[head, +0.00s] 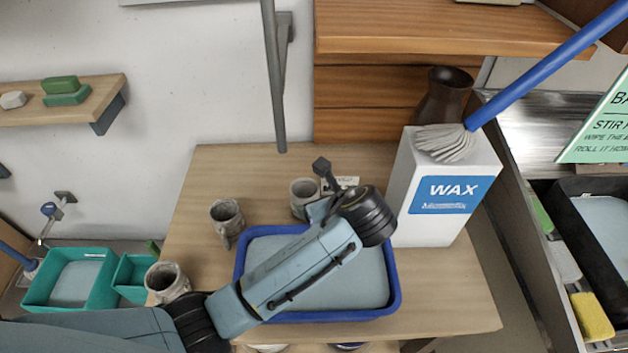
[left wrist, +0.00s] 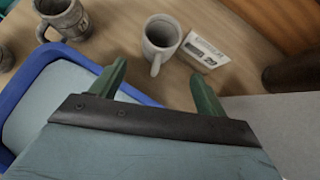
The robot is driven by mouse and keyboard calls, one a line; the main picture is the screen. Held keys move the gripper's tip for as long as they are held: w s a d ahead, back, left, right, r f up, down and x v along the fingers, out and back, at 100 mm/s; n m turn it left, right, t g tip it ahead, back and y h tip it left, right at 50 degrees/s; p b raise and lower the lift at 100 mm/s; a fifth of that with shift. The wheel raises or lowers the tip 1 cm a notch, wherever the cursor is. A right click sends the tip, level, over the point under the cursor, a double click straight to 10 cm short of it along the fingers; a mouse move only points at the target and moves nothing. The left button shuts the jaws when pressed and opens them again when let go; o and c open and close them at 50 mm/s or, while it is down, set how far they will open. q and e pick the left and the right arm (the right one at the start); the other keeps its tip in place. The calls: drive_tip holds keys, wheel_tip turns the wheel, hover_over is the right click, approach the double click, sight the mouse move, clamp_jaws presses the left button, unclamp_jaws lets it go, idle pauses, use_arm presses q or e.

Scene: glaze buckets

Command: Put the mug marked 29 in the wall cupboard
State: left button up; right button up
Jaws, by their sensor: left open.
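A grey stoneware mug (head: 303,196) stands at the back of the wooden table, beside a small white card (head: 346,182). In the left wrist view the same mug (left wrist: 162,38) is upright with its handle toward me, and the card (left wrist: 204,50) seems to read 29. My left gripper (left wrist: 158,72) is open and empty, its two green fingers pointing toward the mug, which is beyond the fingertips. In the head view my left arm reaches over the blue tray and partly hides the gripper. I cannot tell the wall cupboard for certain. My right gripper is not in view.
Two other mugs stand at left, one (head: 227,220) behind the other (head: 167,282). The blue tray (head: 396,290) lies under my arm. A white WAX box (head: 405,205) and a dark vase (head: 445,92) stand at right. A grey bar (head: 274,80) hangs above the table's back.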

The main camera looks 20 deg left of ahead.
sight(309, 200)
use_arm(q)
drive_tip(key=x, duration=0.5)
drive_tip(key=shift+s+a+f+b, duration=0.1)
drive_tip(key=shift+s+a+b, duration=0.15)
drive_tip(key=shift+b, duration=0.1)
drive_tip(key=shift+x, duration=1.05)
drive_tip(key=shift+w+a+f, duration=0.4)
drive_tip(key=shift+w+f, duration=0.2)
drive_tip(key=shift+w, duration=0.2)
drive_tip(key=x, duration=0.3)
drive_tip(key=shift+w+b, duration=0.15)
drive_tip(key=shift+b, duration=0.25)
drive_tip(key=shift+w+f, duration=0.1)
drive_tip(key=c, duration=0.8)
drive_tip(key=shift+c, duration=1.2)
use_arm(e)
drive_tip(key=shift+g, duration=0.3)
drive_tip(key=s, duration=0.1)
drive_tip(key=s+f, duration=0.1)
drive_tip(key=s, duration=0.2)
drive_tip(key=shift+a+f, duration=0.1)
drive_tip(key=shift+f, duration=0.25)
